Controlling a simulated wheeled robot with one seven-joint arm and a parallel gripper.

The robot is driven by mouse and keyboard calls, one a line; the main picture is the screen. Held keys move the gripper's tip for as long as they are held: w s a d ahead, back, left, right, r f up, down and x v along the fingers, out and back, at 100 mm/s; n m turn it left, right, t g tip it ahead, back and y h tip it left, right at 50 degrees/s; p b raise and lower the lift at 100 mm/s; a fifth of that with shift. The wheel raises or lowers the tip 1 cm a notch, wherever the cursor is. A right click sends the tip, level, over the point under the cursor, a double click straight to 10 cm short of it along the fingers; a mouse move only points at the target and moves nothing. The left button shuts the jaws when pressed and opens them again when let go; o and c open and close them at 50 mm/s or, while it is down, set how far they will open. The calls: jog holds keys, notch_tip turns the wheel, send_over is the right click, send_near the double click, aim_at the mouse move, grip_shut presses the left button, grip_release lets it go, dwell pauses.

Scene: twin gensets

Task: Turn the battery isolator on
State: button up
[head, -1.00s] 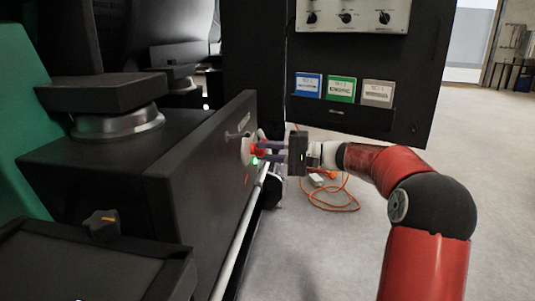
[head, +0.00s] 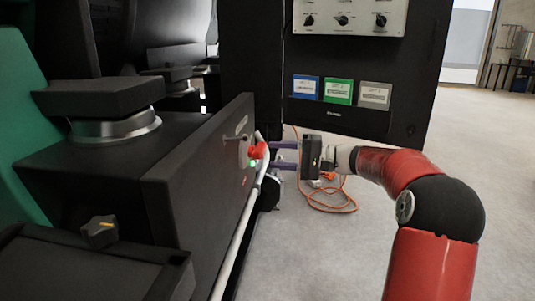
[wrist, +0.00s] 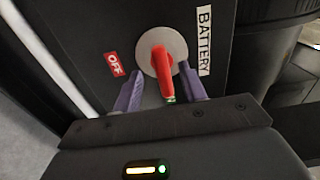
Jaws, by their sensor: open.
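The battery isolator is a red handle (head: 258,150) on a pale round plate, mounted on the side of the dark genset housing. In the wrist view the red handle (wrist: 168,68) runs down the picture from the plate, its end near a small green light. A red OFF label (wrist: 115,63) is left of the plate and a white BATTERY label (wrist: 204,40) is right of it. My gripper (head: 273,155) is open, its purple fingers pointing at the isolator from the right with a small gap. In the wrist view the fingers appear on either side of the handle.
A white pipe (head: 238,235) runs along the housing's lower edge. An orange cable (head: 335,209) lies on the floor beneath my gripper. A dark cabinet (head: 420,70) with knobs and coloured cards stands behind. The floor at right is clear.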

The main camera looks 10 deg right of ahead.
jog(key=v, duration=0.4)
jog(key=shift+a, duration=0.1)
jog(key=s+a+f+n+g+h, duration=0.1)
jog(key=s+a+f+g+h, duration=0.2)
jog(key=s+a, duration=0.4)
jog(key=s+a+f+n+g+h, duration=0.1)
jog(key=s+a+f+h, duration=0.2)
jog(key=s+a+h, duration=0.25)
jog(key=s+d+f+n+t+h, duration=0.1)
jog(key=s+d+f+h, duration=0.2)
jog(key=s, duration=0.7)
jog(key=s+d+f+n+t+h, duration=0.1)
jog(key=s+f+h, duration=0.3)
jog(key=s, duration=0.6)
notch_tip(320, 180, up, 13)
jog(key=h+p, duration=0.1)
jog(key=p, duration=1.2)
jog(key=shift+s+d+r+t, duration=0.15)
jog(key=shift+s+d+t, duration=0.05)
jog(key=shift+s+t, duration=0.1)
